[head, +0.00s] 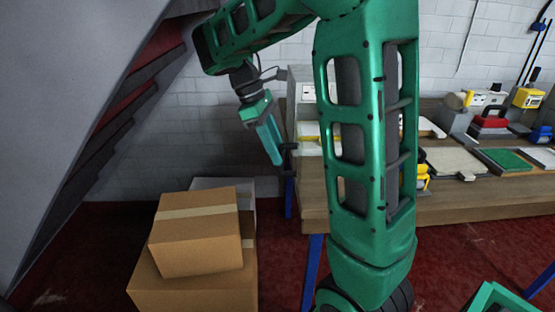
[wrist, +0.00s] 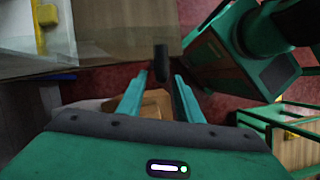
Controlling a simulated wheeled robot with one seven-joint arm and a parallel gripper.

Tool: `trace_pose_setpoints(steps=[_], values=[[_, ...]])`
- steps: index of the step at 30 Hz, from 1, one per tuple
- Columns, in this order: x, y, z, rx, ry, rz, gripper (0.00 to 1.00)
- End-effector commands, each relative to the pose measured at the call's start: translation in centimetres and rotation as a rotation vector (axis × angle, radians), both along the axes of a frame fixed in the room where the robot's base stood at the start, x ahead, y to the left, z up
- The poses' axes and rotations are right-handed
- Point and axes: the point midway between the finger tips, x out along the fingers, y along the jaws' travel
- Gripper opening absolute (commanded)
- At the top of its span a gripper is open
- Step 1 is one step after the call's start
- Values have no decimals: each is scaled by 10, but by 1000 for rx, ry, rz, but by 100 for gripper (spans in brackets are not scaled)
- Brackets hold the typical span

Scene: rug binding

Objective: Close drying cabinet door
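The drying cabinet seems to be the pale grey box (head: 306,92) at the left end of the workbench in the head view, partly hidden by my arm. I cannot clearly make out its door or how far it stands open. My gripper (head: 277,160) points down beside the cabinet's left side. In the wrist view, my gripper (wrist: 161,75) has its two green fingers apart. A dark upright grip (wrist: 161,62), perhaps the door's handle, shows between and just beyond the fingertips. I cannot tell whether they touch it.
The wooden workbench (head: 470,203) runs right, with several tools and a green mat (head: 505,159) on it. Stacked cardboard boxes (head: 195,245) stand on the red floor below my gripper. A sloping grey staircase (head: 70,100) closes off the left.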

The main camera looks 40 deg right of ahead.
Motion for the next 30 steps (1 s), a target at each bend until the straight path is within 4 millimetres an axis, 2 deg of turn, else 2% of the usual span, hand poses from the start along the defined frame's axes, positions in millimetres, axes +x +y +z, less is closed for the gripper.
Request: trace_pose_setpoints(steps=[8, 18, 19, 23, 30], values=[[-9, -7, -26, 1, 0, 0, 33], [-9, -8, -30, 1, -2, 0, 33], [-9, -8, -30, 1, -2, 0, 30], [-9, -8, -30, 0, -2, -1, 0], [-9, -7, -29, 0, -3, 5, 0]])
